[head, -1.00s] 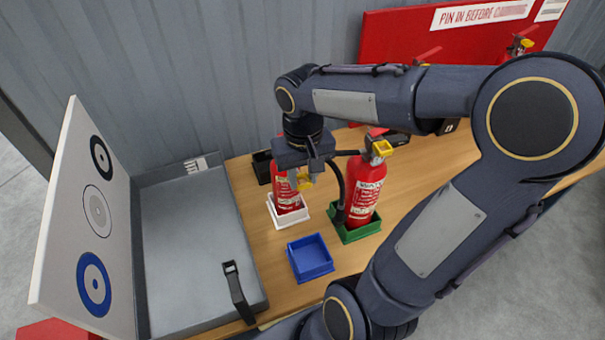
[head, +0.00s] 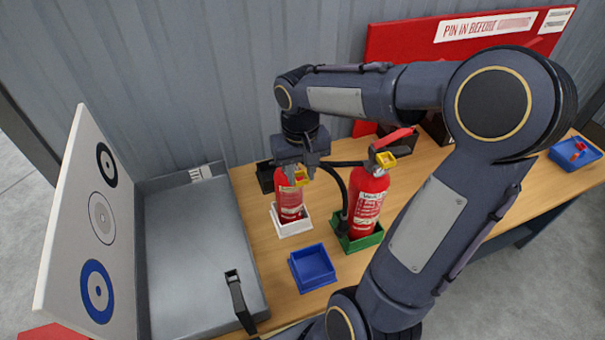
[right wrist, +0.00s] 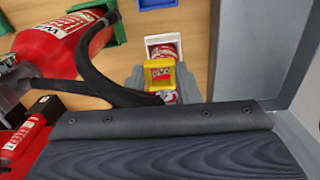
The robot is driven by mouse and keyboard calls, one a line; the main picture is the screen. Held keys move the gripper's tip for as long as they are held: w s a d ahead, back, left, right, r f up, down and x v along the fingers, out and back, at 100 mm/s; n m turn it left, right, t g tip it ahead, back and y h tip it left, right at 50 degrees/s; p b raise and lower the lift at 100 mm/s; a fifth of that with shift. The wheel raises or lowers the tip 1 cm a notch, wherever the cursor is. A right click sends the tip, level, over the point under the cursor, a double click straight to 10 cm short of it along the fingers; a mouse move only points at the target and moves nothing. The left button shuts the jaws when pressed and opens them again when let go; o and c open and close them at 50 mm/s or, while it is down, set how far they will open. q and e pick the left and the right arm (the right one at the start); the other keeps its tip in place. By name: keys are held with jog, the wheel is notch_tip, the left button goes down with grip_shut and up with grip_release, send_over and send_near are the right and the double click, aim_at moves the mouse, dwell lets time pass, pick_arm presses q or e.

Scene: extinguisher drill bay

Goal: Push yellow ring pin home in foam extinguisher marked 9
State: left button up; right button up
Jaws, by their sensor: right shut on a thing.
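My right gripper (head: 297,176) is shut on a yellow ring pin (head: 301,177), at the top of a small red extinguisher (head: 289,203) standing upright in a white tray. In the right wrist view the yellow ring (right wrist: 159,72) sits between the grey fingertips, with the red extinguisher (right wrist: 163,50) partly hidden behind it. I cannot tell how far the pin is in its hole. No number 9 is readable. A larger red extinguisher (head: 366,203) with a black hose and its own yellow ring stands in a green tray to the right. My left gripper is out of view.
An empty blue tray (head: 312,268) lies in front of the white tray (head: 293,230) and green tray (head: 361,242). An open grey case (head: 195,265) stands left, its lid showing round targets. Another blue tray (head: 577,153) is at far right. A red board (head: 400,45) stands behind.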

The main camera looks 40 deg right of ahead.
jog(key=shift+w+d+p, duration=0.25)
jog(key=shift+w+d, duration=0.05)
jog(key=shift+w, duration=0.55)
jog(key=shift+w+d+p, duration=0.2)
jog(key=shift+w+d, duration=0.15)
jog(key=shift+w, duration=0.45)
jog(key=shift+w+d+p, duration=0.25)
jog(key=shift+w+d, duration=0.05)
jog(key=shift+w, duration=0.55)
jog(key=shift+w, duration=0.1)
dwell(3.6)
jog(key=o, duration=1.2)
jog(key=shift+c, duration=0.2)
notch_tip(320, 180, up, 8)
